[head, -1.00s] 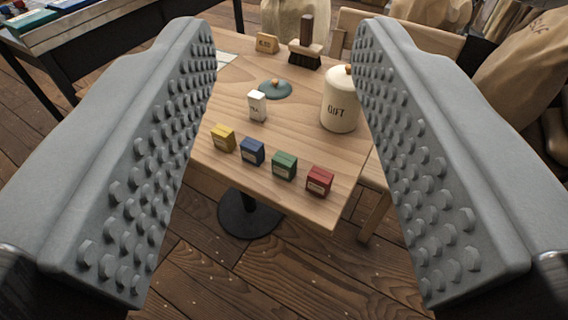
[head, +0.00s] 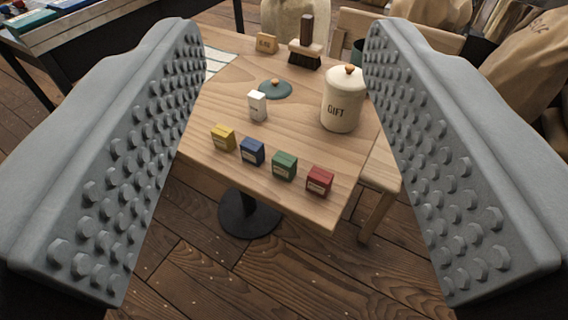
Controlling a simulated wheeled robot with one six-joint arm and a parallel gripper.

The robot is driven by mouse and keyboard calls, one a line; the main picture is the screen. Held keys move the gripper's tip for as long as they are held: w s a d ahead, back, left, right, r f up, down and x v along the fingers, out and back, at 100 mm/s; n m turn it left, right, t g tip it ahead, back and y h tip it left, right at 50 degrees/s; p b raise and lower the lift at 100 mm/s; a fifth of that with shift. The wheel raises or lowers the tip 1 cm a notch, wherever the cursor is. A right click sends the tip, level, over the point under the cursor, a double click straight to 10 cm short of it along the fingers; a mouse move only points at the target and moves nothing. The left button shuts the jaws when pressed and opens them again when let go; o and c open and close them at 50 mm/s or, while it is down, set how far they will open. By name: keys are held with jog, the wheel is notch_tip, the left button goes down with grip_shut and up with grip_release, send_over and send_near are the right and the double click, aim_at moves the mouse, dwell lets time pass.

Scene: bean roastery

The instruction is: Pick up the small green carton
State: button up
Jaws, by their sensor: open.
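The small green carton (head: 284,166) stands upright near the front edge of the wooden table (head: 310,206). It sits in a row between a blue carton (head: 252,151) on its left and a red carton (head: 319,180) on its right. A yellow carton (head: 223,138) stands at the left end of the row. My gripper (head: 283,30) is open and empty. Its two grey studded fingers frame the table at left and right. In the picture the green carton lies between the fingers, well beyond them and touched by neither.
Behind the row stand a white carton (head: 257,106), a cream canister marked GIFT (head: 342,101) and a dark green lid (head: 275,89). A brush (head: 305,52) and a small wooden sign (head: 266,43) are farther back. Plank floor (head: 285,275) lies in front of the table.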

jog(key=shift+o, duration=1.3)
jog(key=shift+w, duration=0.15)
jog(key=m+g, duration=0.6)
jog(key=g, duration=1.1)
send_over(285, 158)
notch_tip(285, 158, down, 16)
jog(key=f, duration=1.2)
jog(key=shift+w+d+f, duration=0.1)
jog(key=shift+w+f, duration=0.05)
jog(key=shift+w, duration=0.2)
jog(key=shift+s+f, duration=0.2)
jog(key=shift+f, duration=1.15)
jog(key=shift+s+f, duration=0.15)
jog(key=shift+f, duration=1.15)
jog(key=c, duration=1)
jog(key=shift+c, duration=0.2)
jog(key=shift+r, duration=0.1)
